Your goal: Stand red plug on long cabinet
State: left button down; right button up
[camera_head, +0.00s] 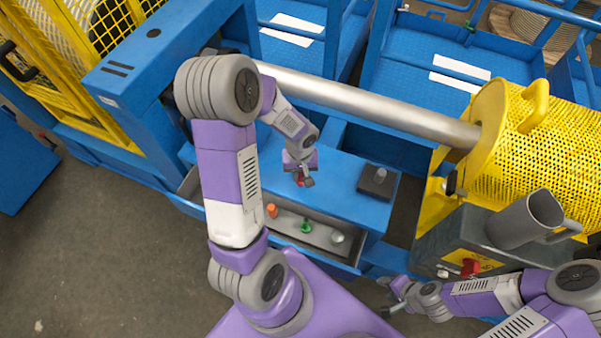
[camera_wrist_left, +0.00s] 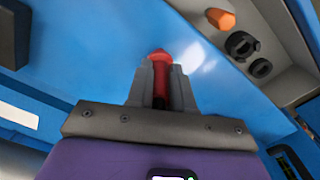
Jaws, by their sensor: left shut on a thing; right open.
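My left gripper (camera_head: 303,182) is over the blue top of the long cabinet (camera_head: 335,185). It is shut on the red plug (camera_wrist_left: 160,56), which shows between its fingers (camera_wrist_left: 160,85) in the left wrist view. In the head view only a little red of the plug (camera_head: 300,181) shows. The plug is close to the blue surface; I cannot tell whether it touches. My right gripper (camera_head: 393,296) is open and empty at the lower right, away from the cabinet.
An open drawer below the cabinet top holds an orange plug (camera_head: 272,210), a green plug (camera_head: 306,227) and a grey one (camera_head: 337,237). A dark block with a grey knob (camera_head: 377,181) stands on the cabinet's right end. A thick metal shaft (camera_head: 370,103) runs behind. A grey mug (camera_head: 525,218) stands right.

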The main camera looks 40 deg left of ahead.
pick_arm(q)
jog(key=c, duration=1)
grip_release()
jog(key=shift+r, duration=0.1)
jog(key=shift+r+p, duration=0.3)
jog(key=shift+p, duration=0.1)
notch_tip(320, 180, up, 12)
jog(key=p, duration=0.3)
jog(key=shift+f+p, duration=0.25)
jog(key=shift+p, duration=0.15)
